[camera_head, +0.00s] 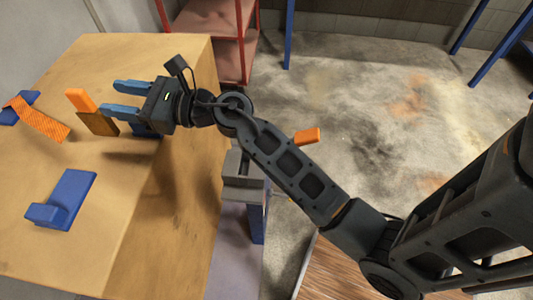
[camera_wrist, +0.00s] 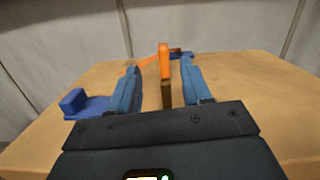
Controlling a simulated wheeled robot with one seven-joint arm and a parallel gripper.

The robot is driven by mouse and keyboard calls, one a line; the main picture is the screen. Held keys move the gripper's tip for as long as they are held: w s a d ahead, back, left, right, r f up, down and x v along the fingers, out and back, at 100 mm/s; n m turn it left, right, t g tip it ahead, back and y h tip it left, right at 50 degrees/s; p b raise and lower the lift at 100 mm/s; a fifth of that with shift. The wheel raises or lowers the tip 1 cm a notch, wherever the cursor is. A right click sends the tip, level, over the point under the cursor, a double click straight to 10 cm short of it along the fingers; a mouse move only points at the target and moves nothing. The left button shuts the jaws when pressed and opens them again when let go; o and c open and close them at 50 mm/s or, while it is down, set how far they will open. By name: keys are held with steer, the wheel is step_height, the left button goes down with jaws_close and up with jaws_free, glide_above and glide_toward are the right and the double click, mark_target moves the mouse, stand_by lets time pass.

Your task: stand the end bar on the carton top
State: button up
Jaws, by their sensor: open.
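The carton top (camera_head: 115,65) is a wide tan surface, also in the wrist view (camera_wrist: 260,105). An orange bar (camera_head: 80,100) with a brown part (camera_head: 98,123) at its near side is on it, just ahead of my gripper (camera_head: 111,97). I take this as the end bar; whether orange and brown are one piece I cannot tell. In the wrist view the orange part (camera_wrist: 165,62) rises upright in the gap between my blue fingers (camera_wrist: 161,66), with the brown part (camera_wrist: 166,95) below. My gripper is open and holds nothing.
A blue L-shaped piece (camera_head: 65,198) lies nearer the front. An orange patterned strip (camera_head: 38,120) leans by a blue block (camera_head: 14,108) at the left. A blue piece (camera_head: 146,131) shows partly under my gripper. A red shelf (camera_head: 210,20) stands behind the carton.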

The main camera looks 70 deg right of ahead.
steer(key=s+a+f+m+t+h, duration=0.1)
steer(key=s+a+m, duration=0.2)
steer(key=s+m, duration=0.6)
steer(key=s+a+f+m+t+h, duration=0.1)
steer(key=s+a+f+m, duration=0.15)
steer(key=s+m, duration=0.6)
steer(key=s+d+m+g+h, duration=0.2)
steer(key=s+m+g+h, duration=0.2)
steer(key=s+m, duration=1.8)
steer(key=shift+m+g, duration=0.55)
steer(key=shift+g, duration=0.15)
